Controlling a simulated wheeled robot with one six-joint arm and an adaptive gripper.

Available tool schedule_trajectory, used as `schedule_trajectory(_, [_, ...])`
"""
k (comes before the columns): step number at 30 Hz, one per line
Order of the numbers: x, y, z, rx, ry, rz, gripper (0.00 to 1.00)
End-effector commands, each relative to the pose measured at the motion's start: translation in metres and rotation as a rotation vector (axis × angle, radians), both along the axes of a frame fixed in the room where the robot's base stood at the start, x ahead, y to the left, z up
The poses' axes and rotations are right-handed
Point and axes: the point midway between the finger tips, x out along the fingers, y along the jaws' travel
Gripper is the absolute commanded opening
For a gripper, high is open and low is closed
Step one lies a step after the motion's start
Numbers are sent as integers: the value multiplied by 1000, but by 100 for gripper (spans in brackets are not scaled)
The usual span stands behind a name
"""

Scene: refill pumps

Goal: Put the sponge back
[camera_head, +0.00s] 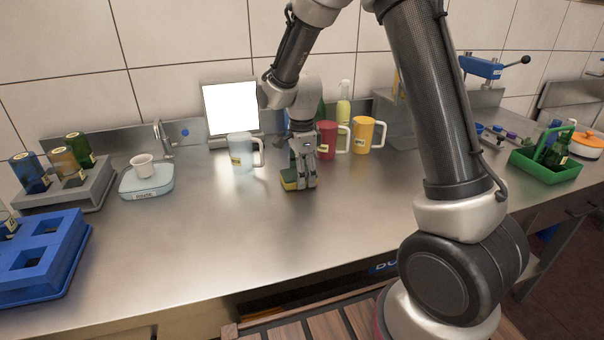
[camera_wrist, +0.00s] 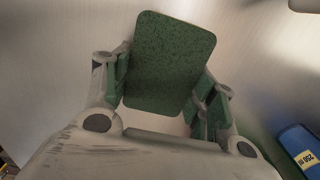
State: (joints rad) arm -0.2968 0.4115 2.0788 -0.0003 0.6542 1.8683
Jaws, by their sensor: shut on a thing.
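The sponge (camera_head: 288,181) shows in the head view as a small green and yellow block at my gripper's fingertips, at or just above the steel counter. In the wrist view the sponge (camera_wrist: 168,62) is a dark green rounded rectangle between the two fingers. My gripper (camera_head: 300,180) points down in the middle of the counter and is shut on the sponge. In the wrist view the fingers (camera_wrist: 165,95) press on both its sides. The head view does not clearly show whether the sponge touches the counter. I cannot tell a sponge holder in either view.
A clear jug (camera_head: 241,152) stands left of my gripper; red (camera_head: 327,140) and yellow (camera_head: 362,134) jugs stand right. A scale (camera_head: 147,180) with a white cup and grey (camera_head: 66,192) and blue (camera_head: 45,258) racks are left. A green caddy (camera_head: 545,165) is right. The front counter is clear.

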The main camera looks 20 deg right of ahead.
Motion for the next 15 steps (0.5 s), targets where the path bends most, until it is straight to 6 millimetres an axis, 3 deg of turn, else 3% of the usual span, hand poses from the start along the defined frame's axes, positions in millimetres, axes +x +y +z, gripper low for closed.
schedule_trajectory(5, [0, 0, -2, 0, 1, 0, 34])
schedule_trajectory(6, [0, 0, -2, 0, 1, 0, 60])
schedule_trajectory(9, [0, 0, -2, 0, 1, 0, 78])
schedule_trajectory(15, [0, 0, -2, 0, 1, 0, 78])
